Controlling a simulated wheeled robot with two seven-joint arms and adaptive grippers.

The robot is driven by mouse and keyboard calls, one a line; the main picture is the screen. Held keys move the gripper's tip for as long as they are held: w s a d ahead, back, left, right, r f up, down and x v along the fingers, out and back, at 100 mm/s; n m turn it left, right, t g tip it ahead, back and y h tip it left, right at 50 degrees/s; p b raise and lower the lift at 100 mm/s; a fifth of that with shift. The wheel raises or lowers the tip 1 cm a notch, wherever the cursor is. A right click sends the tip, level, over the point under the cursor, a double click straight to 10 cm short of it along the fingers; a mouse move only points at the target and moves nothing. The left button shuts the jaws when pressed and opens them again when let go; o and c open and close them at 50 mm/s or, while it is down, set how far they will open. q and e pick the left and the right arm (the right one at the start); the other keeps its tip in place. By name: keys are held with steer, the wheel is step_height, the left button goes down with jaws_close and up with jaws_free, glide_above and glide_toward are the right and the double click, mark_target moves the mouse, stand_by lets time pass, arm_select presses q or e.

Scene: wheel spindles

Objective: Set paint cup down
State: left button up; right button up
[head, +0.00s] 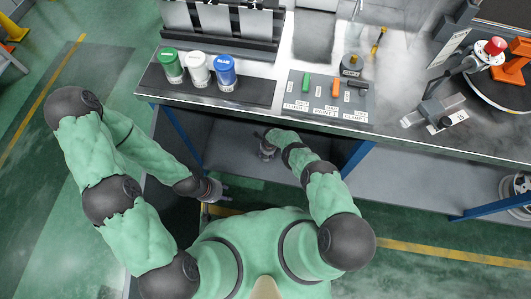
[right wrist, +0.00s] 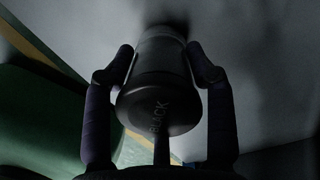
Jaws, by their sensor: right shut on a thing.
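A dark paint cup marked BLACK (right wrist: 158,88) sits between the two fingers of my right gripper (right wrist: 163,72) in the right wrist view. The fingers are shut on its sides, and its far end is close to a grey surface; I cannot tell whether it touches. In the head view my right gripper (head: 267,152) is below the bench front, over the grey lower shelf (head: 232,140); the cup is not clearly visible there. My left gripper (head: 216,191) is low beside the bench, apart from the cup; its fingers are too small to read.
Green (head: 171,66), white (head: 198,70) and blue (head: 225,73) lidded cups stand on a dark mat (head: 148,83) on the bench top. A labelled panel (head: 345,103) lies to their right. The bench edge (head: 300,122) overhangs the shelf; blue legs (head: 356,160) stand beside my right arm.

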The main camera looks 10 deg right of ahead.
steer(key=shift+f, duration=0.2)
steer(key=o, duration=1.6)
steer(key=shift+o, duration=0.2)
steer(key=shift+r, duration=0.1)
